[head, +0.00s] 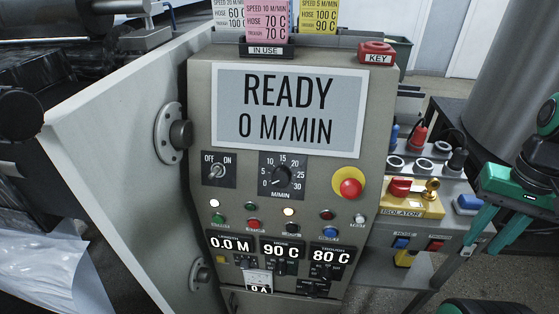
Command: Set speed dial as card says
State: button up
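The speed dial (281,177) is a black knob on a dark plate marked 0 to 30 M/MIN, at the middle of the control panel. Its white pointer line appears to point lower left, near 0. A pink card (267,21) stands in the IN USE holder (266,50) on top of the panel and reads SPEED 10 M/MIN, HOSE 70 C, TROUGH 70 C. The display (288,108) reads READY, 0 M/MIN. My gripper (480,248), with green fingers, is at the right edge, well away from the dial. Its fingers are apart, with nothing visible between them.
An OFF/ON toggle (217,172) is left of the dial and a red emergency button (350,188) is right of it. Buttons and lamps sit below. A red KEY holder (377,53) tops the panel. An isolator box (412,198) stands between panel and gripper.

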aim_at(281, 177)
jog(key=u, duration=1.25)
jog(key=k, duration=0.7)
jog(key=z, duration=0.45)
